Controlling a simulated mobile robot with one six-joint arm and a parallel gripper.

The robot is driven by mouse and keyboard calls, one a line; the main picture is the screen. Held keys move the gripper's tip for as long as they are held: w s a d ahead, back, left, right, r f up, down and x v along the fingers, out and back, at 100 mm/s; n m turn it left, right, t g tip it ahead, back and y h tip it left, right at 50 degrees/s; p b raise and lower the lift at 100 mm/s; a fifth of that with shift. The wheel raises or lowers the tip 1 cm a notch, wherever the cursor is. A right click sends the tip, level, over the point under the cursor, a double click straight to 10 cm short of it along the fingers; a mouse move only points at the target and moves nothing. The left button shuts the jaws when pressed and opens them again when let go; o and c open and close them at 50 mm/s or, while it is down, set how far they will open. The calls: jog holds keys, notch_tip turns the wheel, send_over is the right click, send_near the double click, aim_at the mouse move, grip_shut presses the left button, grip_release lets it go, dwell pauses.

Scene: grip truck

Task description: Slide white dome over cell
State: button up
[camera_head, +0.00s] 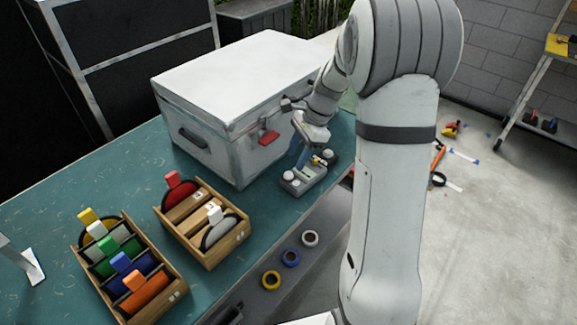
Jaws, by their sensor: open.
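A small grey tray (304,186) lies on the teal bench in front of the white chest. White domes sit on it, one at its left end (288,176) and one at its far right end (328,154). A small yellow piece (317,160) shows near the tray's far side; I cannot tell if it is the cell. My gripper (303,162) is open, with its bluish fingers pointing down just over the tray. The gripper hides part of the tray, and I cannot tell whether the fingers touch a dome.
The white chest (207,98) with a red latch (269,138) stands close behind my gripper. Wooden racks (225,247) (160,303) with coloured discs stand at the left front. Rings (290,258) lie on a lower ledge.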

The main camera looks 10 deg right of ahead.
aim_at(289, 173)
jog(key=x, duration=0.5)
jog(key=shift+d, duration=0.1)
grip_shut()
dwell(0.3)
